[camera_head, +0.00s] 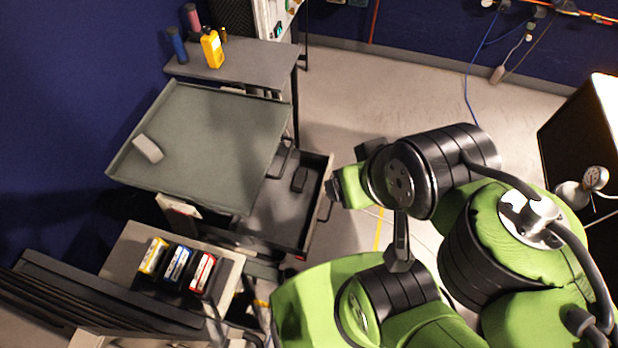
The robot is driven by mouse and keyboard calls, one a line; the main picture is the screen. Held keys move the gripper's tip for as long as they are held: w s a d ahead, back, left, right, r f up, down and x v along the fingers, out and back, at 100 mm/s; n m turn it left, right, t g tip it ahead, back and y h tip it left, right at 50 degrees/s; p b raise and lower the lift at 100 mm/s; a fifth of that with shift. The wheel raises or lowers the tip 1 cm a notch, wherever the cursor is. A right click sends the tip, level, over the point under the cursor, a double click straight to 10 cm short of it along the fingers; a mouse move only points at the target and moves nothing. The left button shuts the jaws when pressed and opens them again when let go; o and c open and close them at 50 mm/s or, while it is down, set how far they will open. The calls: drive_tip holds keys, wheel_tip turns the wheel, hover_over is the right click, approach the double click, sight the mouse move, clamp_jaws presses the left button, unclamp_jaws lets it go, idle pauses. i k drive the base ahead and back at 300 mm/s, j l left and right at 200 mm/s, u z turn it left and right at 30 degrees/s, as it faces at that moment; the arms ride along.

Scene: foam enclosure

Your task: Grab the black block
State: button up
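A small black block (300,180) lies in the open dark drawer (270,222) of the grey cart, toward the drawer's right side. The end of my green and black arm is to the right of the drawer, with the wrist close to the drawer's front edge. My gripper (335,188) shows only as a small dark part at the arm's left tip, apart from the block. Its fingers are not clear, so I cannot tell whether it is open or shut.
The cart's grey top (215,130) carries a light grey block (148,149). Behind it, a shelf (250,62) holds a yellow bottle (212,48) and cylinders. Yellow, blue and red-labelled boxes (178,265) stand at lower left. The floor (400,90) behind my arm is clear.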

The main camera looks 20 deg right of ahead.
sight(299, 179)
drive_tip(key=l+u, duration=0.2)
drive_tip(key=u, duration=0.25)
drive_tip(key=l+u, duration=0.2)
drive_tip(key=u, duration=0.25)
drive_tip(key=l+u, duration=0.2)
drive_tip(key=u, duration=0.25)
drive_tip(key=l+u, duration=0.15)
drive_tip(key=u, duration=0.3)
drive_tip(key=l+u, duration=0.2)
drive_tip(key=u, duration=0.2)
drive_tip(key=l+u, duration=0.2)
drive_tip(key=u, duration=0.25)
drive_tip(key=k+l+u, duration=0.1)
drive_tip(key=u, duration=0.3)
drive_tip(key=k+l+u, duration=0.1)
drive_tip(key=u, duration=0.3)
drive_tip(key=k+l+u, duration=0.1)
drive_tip(key=u, duration=0.35)
drive_tip(key=l, duration=0.1)
